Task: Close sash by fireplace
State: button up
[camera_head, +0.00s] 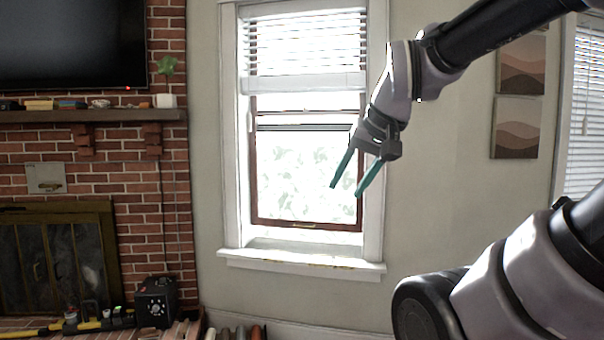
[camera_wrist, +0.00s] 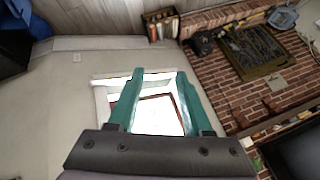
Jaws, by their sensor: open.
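The sash (camera_head: 304,226) by the fireplace has a dark brown frame and sits in a white window casing (camera_head: 231,150). Its bottom rail carries a small handle near the middle. A pale strip shows between this rail and the white sill (camera_head: 300,262); I cannot tell how much of it is open gap. My gripper (camera_head: 346,190) has two teal fingers, spread apart and empty. In the head view it hangs before the right part of the window, above the bottom rail. In the wrist view the brown sash frame (camera_wrist: 158,97) shows between the fingers (camera_wrist: 160,74).
A brick fireplace (camera_head: 60,265) with a mantel (camera_head: 90,116) stands left of the window. A black box (camera_head: 156,302) and tools lie at its foot. White blinds (camera_head: 303,45) cover the window's top. Two pictures (camera_head: 516,127) hang on the right. Bare wall lies below the sill.

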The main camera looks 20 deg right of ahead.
aim_at(321, 225)
jog(key=i+z, duration=0.1)
jog(key=i, duration=0.45)
jog(key=i+j+z, duration=0.1)
jog(key=i, duration=0.45)
jog(key=i+j+z, duration=0.1)
jog(key=i, duration=0.45)
jog(key=i+j+z, duration=0.15)
jog(key=i, duration=0.4)
jog(key=i+j+z, duration=0.1)
jog(key=i+j, duration=0.2)
jog(key=i, duration=0.25)
